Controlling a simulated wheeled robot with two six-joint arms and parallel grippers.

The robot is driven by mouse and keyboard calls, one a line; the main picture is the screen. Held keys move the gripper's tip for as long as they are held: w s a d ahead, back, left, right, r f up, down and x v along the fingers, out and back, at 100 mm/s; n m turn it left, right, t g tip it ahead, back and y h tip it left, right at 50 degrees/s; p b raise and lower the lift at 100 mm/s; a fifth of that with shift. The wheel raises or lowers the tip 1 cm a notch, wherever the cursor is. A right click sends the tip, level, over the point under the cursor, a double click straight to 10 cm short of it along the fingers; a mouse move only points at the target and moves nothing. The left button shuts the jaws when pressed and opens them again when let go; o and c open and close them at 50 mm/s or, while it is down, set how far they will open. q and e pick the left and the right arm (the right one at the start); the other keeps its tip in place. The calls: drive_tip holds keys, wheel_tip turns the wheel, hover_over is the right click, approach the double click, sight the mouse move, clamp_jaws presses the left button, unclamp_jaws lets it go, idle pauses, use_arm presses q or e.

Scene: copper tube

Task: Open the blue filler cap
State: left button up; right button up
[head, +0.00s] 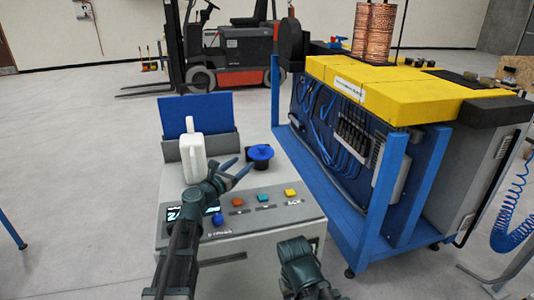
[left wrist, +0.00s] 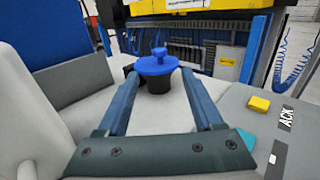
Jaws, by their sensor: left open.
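The blue filler cap (head: 260,152) has a round disc with a raised grip and sits on a dark neck on top of the grey console (head: 290,184). In the left wrist view the cap (left wrist: 157,65) shows centrally, just beyond the fingertips. My left gripper (head: 240,165) is open and empty, its two fingers spread and pointing at the cap from the near left. The left gripper's fingers (left wrist: 160,76) frame the neck in the wrist view; I see no contact. My right arm's dark end (head: 300,262) is low in front of the console; its jaws cannot be made out.
A white handled container (head: 193,154) stands left of the cap, close to my left gripper. Coloured buttons (head: 263,197) and a blue knob (head: 218,220) line the console front. A blue-framed machine (head: 345,150) stands close on the right. A forklift (head: 240,48) is far behind.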

sight(260, 150)
use_arm(q)
drive_tip(key=shift+w+f, duration=0.25)
drive_tip(key=shift+f, duration=0.2)
drive_tip(key=shift+w+d+r, duration=0.15)
drive_tip(key=shift+w, duration=0.15)
drive_tip(key=x, duration=1.3)
drive_tip(key=shift+w+d, duration=0.1)
drive_tip(key=shift+d, duration=0.05)
clamp_jaws()
idle(0.6)
